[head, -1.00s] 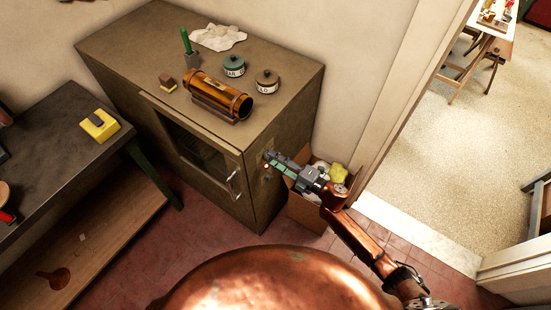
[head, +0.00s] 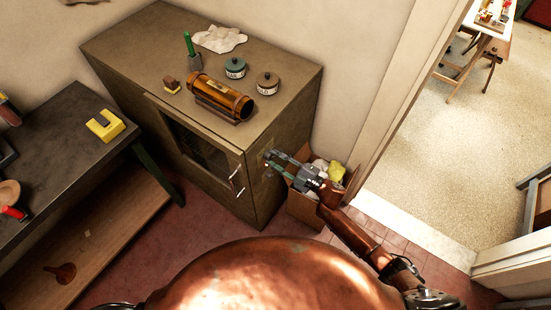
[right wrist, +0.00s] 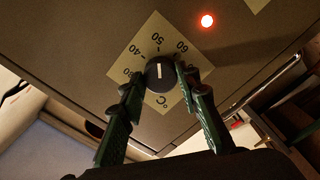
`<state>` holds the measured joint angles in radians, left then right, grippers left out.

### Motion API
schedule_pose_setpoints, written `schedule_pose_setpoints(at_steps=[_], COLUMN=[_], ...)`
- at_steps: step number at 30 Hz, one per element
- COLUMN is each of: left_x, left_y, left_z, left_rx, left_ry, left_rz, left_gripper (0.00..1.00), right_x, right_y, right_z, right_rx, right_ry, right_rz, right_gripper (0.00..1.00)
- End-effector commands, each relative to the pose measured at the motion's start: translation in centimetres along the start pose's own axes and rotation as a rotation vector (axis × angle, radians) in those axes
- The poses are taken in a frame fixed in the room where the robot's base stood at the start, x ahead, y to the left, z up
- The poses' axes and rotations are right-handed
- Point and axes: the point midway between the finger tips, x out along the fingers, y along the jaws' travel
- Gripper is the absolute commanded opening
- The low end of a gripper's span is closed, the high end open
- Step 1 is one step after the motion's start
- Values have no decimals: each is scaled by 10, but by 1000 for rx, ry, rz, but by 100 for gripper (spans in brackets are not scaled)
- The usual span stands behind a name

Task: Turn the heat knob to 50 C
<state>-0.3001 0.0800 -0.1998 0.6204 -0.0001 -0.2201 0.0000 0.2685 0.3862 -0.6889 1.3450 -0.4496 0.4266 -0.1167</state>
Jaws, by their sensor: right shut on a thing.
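The heat knob (right wrist: 160,73) is a dark round knob with a white pointer line, on a pale scale plate (right wrist: 136,58) marked in °C. In the right wrist view its line points at the 50 mark. My right gripper (right wrist: 161,77) is shut on the knob, with one green finger on each side of it. In the head view the right gripper (head: 269,160) reaches the right side of the brown cabinet (head: 277,130), and its fingers mostly hide the knob. My left gripper is not in view.
A red lamp (right wrist: 207,20) glows near the scale plate. The cabinet door has a metal handle (head: 236,182). A cardboard box (head: 304,211) with rags stands below my right gripper. A copper tube (head: 220,95) and two lidded pots lie on the cabinet top.

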Motion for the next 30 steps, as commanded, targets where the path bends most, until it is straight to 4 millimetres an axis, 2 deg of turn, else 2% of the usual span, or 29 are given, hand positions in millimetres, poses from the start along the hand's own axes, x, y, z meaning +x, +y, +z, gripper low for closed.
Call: schedule_pose_setpoints(at_steps=[10,11,18,26,30], left_x=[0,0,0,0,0], left_y=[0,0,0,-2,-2], left_z=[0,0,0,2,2], left_rx=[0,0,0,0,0], left_ry=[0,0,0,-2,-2], left_rz=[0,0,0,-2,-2], left_gripper=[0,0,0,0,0], right_x=[0,0,0,-1,-13], right_y=[-2,-2,-1,0,-1], right_z=[1,1,0,0,1], right_rx=[1,1,0,0,0], right_ry=[-2,-2,-1,-1,-3], right_rz=[-2,-2,-1,-1,-2], right_gripper=[6,32,47,47,47])
